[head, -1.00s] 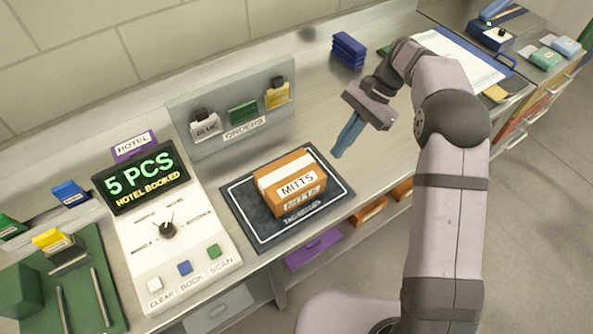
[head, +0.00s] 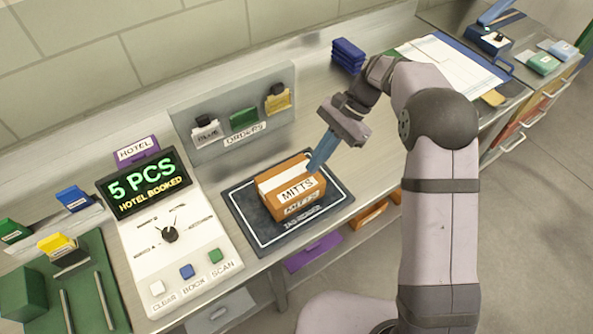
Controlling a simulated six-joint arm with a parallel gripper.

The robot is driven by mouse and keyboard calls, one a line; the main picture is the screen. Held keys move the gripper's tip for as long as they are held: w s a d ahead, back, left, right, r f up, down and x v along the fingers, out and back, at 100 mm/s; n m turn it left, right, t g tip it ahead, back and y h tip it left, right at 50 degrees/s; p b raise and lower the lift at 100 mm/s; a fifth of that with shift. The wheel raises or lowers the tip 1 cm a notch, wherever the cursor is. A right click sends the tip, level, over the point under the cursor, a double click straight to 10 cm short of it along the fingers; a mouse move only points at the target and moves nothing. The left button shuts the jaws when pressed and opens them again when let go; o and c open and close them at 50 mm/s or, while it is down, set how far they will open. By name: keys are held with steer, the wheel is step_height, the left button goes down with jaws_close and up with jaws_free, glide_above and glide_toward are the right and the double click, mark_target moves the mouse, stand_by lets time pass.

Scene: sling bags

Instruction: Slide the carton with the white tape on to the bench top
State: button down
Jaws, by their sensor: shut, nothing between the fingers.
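The carton (head: 291,191) is an orange-brown box with a white strip along its top and a white label reading MITTS on its front. It sits on a dark mat (head: 254,224) with a pale border line, on the grey bench top (head: 362,172). My gripper (head: 313,170) is shut, with its blue fingers pointing down and left. The fingertips are at the carton's right rear top edge. I cannot tell whether they touch it.
A control panel (head: 180,262) with a lit display reading 5 PCS stands left of the mat. Behind the mat is a grey rack (head: 241,132) holding several coloured cards. Blue stacked pieces (head: 347,55) lie at the back. The bench right of the mat is clear.

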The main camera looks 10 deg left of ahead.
mark_target(292, 186)
steer(key=s+a+p, duration=0.2)
steer(key=s+a, duration=0.2)
steer(key=shift+s+a+r, duration=0.1)
steer(key=shift+s+r, duration=0.05)
steer(key=shift+r, duration=0.05)
steer(key=shift+f+p, duration=0.45)
steer(key=shift+f, duration=0.6)
steer(key=shift+s+d+f, duration=0.1)
steer(key=shift+d, duration=0.1)
steer(key=w+d, duration=1.2)
steer(key=w, duration=0.1)
steer(key=shift+d+p, duration=0.4)
